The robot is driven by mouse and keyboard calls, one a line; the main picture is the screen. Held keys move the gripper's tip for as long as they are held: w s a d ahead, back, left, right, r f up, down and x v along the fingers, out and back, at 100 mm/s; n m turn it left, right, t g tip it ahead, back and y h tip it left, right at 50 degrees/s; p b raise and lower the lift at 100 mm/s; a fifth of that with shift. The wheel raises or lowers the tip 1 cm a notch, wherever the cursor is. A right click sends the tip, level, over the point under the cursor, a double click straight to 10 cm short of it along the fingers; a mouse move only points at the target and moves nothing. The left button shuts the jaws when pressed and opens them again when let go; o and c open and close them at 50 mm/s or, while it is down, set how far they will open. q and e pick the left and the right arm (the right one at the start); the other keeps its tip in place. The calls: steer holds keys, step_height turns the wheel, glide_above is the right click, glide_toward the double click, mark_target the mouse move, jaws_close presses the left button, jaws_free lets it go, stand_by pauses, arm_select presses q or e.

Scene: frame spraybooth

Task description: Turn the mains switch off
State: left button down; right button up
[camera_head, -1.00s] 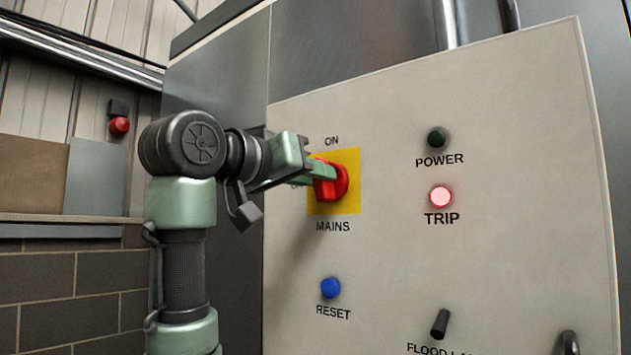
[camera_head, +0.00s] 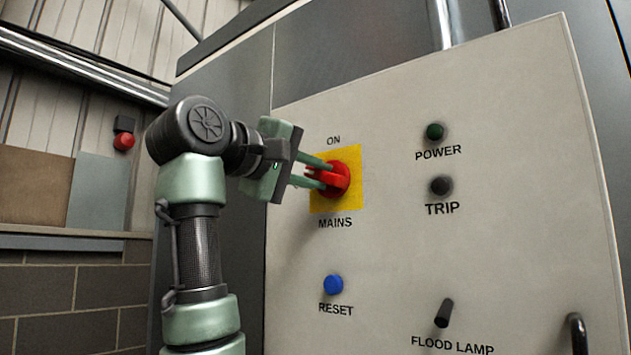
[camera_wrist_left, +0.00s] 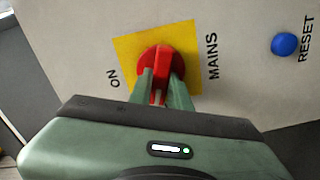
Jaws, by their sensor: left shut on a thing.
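The mains switch is a red rotary knob (camera_head: 342,178) on a yellow square plate (camera_head: 350,205), under the word ON and above the word MAINS. My left gripper (camera_head: 323,174) is shut on the knob's red handle, one finger above and one below it. The handle lies roughly level across the plate. In the left wrist view the red knob (camera_wrist_left: 170,52) shows with its handle between the fingers (camera_wrist_left: 162,82). My right gripper is in neither view.
The pale panel (camera_head: 520,230) also carries a green POWER lamp (camera_head: 434,131), a dark TRIP lamp (camera_head: 441,185), a blue RESET button (camera_head: 333,284) and a black FLOOD LAMP knob (camera_head: 444,313). A dark handle (camera_head: 578,335) sticks out at lower right.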

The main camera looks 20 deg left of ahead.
arm_select(q)
steer(key=n+b, duration=0.1)
steer(key=n, duration=0.2)
steer(key=shift+f+n, duration=0.1)
steer(key=shift+n, duration=0.6)
steer(key=c, duration=1.3)
jaws_free()
steer(key=shift+w, duration=0.1)
steer(key=shift+a, duration=0.1)
steer(key=b+v, duration=0.4)
steer(key=v, duration=0.3)
steer(key=shift+s+a, duration=0.1)
steer(key=shift+s, duration=0.3)
